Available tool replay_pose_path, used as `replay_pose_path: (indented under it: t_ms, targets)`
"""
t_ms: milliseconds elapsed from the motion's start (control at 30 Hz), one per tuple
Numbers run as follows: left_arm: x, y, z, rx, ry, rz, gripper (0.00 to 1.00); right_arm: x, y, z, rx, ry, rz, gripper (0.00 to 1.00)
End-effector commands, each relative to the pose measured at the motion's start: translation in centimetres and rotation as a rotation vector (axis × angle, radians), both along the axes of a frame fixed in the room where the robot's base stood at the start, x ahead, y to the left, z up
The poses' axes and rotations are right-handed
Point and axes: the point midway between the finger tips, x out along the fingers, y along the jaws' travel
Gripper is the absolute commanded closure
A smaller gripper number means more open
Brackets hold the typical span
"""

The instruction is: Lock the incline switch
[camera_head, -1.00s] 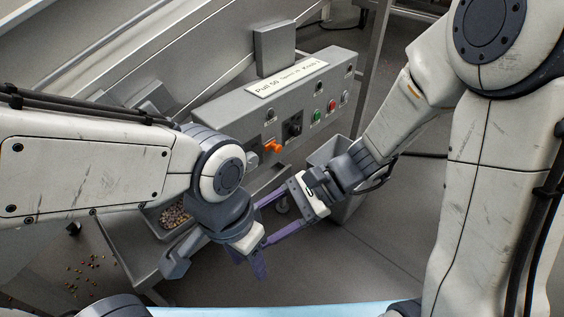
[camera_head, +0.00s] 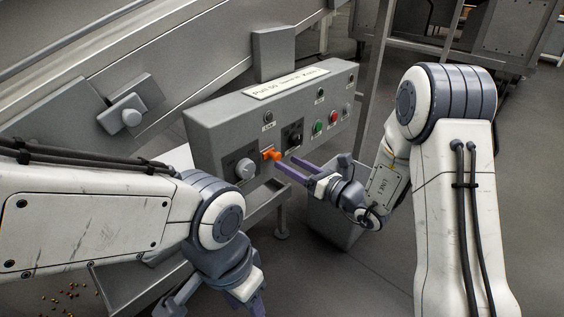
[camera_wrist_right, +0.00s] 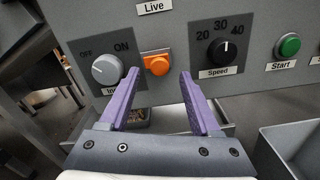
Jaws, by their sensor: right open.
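The incline switch (camera_head: 245,168) is a grey round knob on the control panel's lower left. In the right wrist view this knob (camera_wrist_right: 107,69) sits between OFF and ON marks, its label partly hidden by a finger. An orange piece (camera_head: 271,154) sticks out from the panel just right of the knob; in the wrist view the orange piece (camera_wrist_right: 157,64) appears between my fingertips. My right gripper (camera_head: 281,162) is open, its purple fingers pointing at the panel; contact cannot be told. My left gripper (camera_head: 255,303) is low at the bottom edge, partly cut off.
The panel (camera_head: 215,125) also carries a black speed knob (camera_head: 295,138), a green start button (camera_head: 318,126) and a red button (camera_head: 333,117). A grey bin (camera_head: 335,222) stands below its right end. Candies (camera_head: 70,298) lie on the floor at lower left.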

Motion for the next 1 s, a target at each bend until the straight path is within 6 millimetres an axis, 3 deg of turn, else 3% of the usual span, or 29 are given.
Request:
replay_pose_path:
  t_ms: [233,600,767,1000]
  targets:
    - [0.0,0.0,-0.5,0.0,0.0,0.0,0.5,2.2,2.3,-0.1,0.0,0.0,0.002,0.36]
    - [0.0,0.0,-0.5,0.0,0.0,0.0,0.5,2.6,2.7,0.0,0.0,0.002,0.001,0.36]
    - [0.0,0.0,-0.5,0.0,0.0,0.0,0.5,2.6,2.7,0.0,0.0,0.002,0.001,0.97]
    - [0.0,0.0,-0.5,0.0,0.0,0.0,0.5,2.6,2.7,0.0,0.0,0.0,0.001,1.0]
